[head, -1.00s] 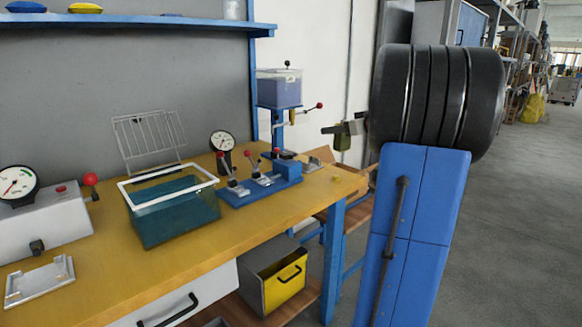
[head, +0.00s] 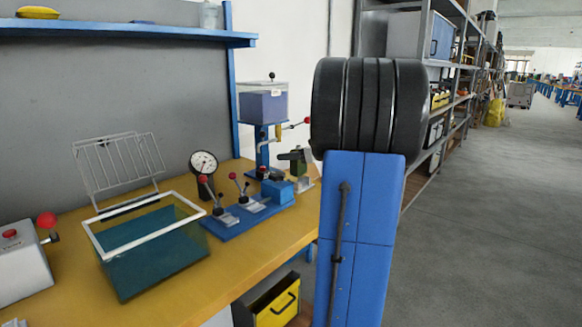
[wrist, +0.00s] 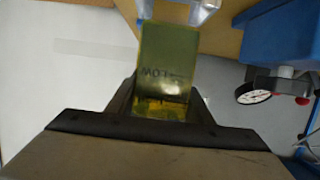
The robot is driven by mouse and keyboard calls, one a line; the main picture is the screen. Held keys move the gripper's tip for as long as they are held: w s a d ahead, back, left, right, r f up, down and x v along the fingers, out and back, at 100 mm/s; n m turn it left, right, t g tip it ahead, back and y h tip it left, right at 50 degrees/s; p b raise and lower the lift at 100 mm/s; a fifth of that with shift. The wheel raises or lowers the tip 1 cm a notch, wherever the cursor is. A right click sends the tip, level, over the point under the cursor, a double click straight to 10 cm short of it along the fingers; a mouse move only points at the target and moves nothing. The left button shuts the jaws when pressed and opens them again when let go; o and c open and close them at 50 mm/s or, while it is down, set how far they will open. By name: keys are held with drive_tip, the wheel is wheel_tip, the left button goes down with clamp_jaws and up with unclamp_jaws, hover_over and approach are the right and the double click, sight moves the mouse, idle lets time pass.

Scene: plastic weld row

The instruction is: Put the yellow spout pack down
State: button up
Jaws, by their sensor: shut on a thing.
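The yellow spout pack (wrist: 165,60) looks olive and see-through in the wrist view, with dark lettering that reads upside down. My gripper (wrist: 162,105) is shut on its near end, and the pack sticks out ahead of the fingers. In the head view the pack (head: 298,167) is a small olive shape below my dark gripper (head: 290,156), near the far right end of the bench (head: 275,232). I cannot tell whether the pack touches anything below it. My arm hides part of this area.
The blue lever fixture (head: 235,222) and round gauge (head: 203,163) stand left of the gripper. The blue dispenser with a clear tank (head: 262,102) rises close behind. A teal open-topped tank (head: 150,250) is further left. Open floor (head: 480,220) lies to the right.

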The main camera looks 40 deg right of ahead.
sight(292, 164)
drive_tip(key=shift+f, duration=1.9)
drive_tip(key=shift+f, duration=0.15)
drive_tip(key=o, duration=1.3)
drive_tip(key=shift+s+r, duration=0.2)
drive_tip(key=shift+r, duration=0.05)
drive_tip(key=v, duration=1.1)
drive_tip(key=shift+s+d+r, duration=0.1)
drive_tip(key=shift+s, duration=0.25)
drive_tip(key=shift+s, duration=0.1)
